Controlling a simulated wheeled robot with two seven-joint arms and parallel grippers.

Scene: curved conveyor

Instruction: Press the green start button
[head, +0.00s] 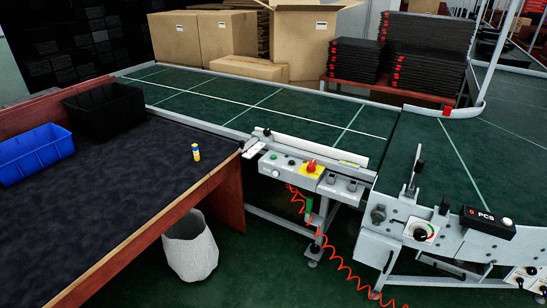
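A light grey control box (296,171) is fixed to the near side of the conveyor, right of the table's corner. A red knob (311,166) on a yellow plate sits on its top face. Left of the knob are small round buttons; one of them (274,157) looks green, but it is too small to be sure of its colour. Neither of my grippers is in view, and nothing covers the control box.
A dark-topped table (125,180) at left holds a blue bin (34,152), a black bin (104,110) and a small yellow-and-blue item (196,152). A white waste bin (190,247) and a coiled red cable (345,272) are below. A second control panel (420,232) stands at right.

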